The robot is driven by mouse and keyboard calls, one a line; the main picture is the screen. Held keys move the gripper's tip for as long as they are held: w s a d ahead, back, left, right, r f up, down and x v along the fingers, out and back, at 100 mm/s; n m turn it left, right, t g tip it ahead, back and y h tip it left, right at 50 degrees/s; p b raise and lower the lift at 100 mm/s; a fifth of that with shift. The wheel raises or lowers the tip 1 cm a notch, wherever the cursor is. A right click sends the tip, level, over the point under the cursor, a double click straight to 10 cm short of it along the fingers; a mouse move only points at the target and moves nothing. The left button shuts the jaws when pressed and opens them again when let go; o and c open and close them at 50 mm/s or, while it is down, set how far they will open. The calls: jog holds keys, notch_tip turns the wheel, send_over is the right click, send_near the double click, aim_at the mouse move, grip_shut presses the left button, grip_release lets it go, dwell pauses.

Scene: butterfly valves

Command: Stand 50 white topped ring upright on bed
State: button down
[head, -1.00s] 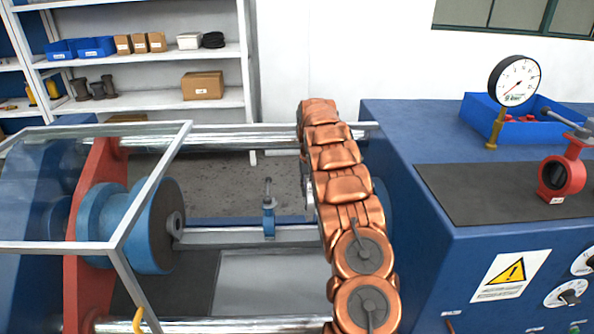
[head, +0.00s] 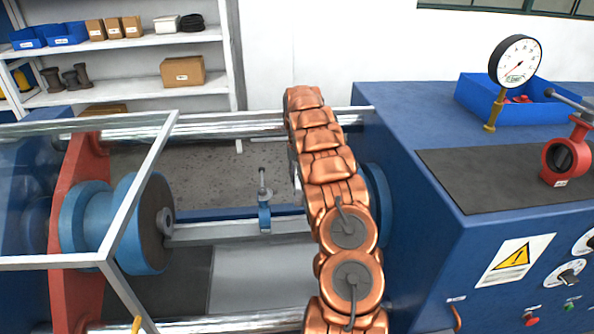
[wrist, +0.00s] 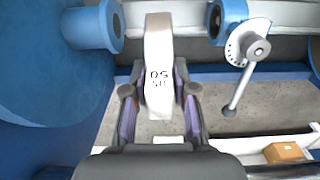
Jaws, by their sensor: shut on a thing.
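In the wrist view my gripper (wrist: 157,108) is shut on a white ring (wrist: 158,50), its two fingers on either side. The ring shows edge-on, with dark markings that include a 5 and a 0. Behind it lies the grey bed (wrist: 185,18). I cannot tell whether the ring touches the bed. In the head view the bed (head: 235,231) runs between the blue round plates. My copper arm hides the gripper and ring there.
A small blue valve with a lever (head: 264,213) stands on the bed, and shows right of the ring in the wrist view (wrist: 238,35). A blue flange (head: 145,222) is at left, under a clear guard. A blue cabinet (head: 400,190) with a gauge (head: 516,62) stands right.

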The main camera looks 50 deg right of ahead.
aim_at(298, 202)
jog(key=shift+f, duration=2)
jog(key=shift+f+b, duration=1.05)
jog(key=shift+f, duration=1.1)
jog(key=shift+s+a+f+b, duration=0.1)
jog(key=shift+f+b, duration=0.65)
jog(key=shift+f, duration=0.3)
jog(key=shift+s+a+f+b, duration=0.1)
jog(key=shift+f+b, duration=0.6)
jog(key=shift+f, duration=0.35)
dwell(1.8)
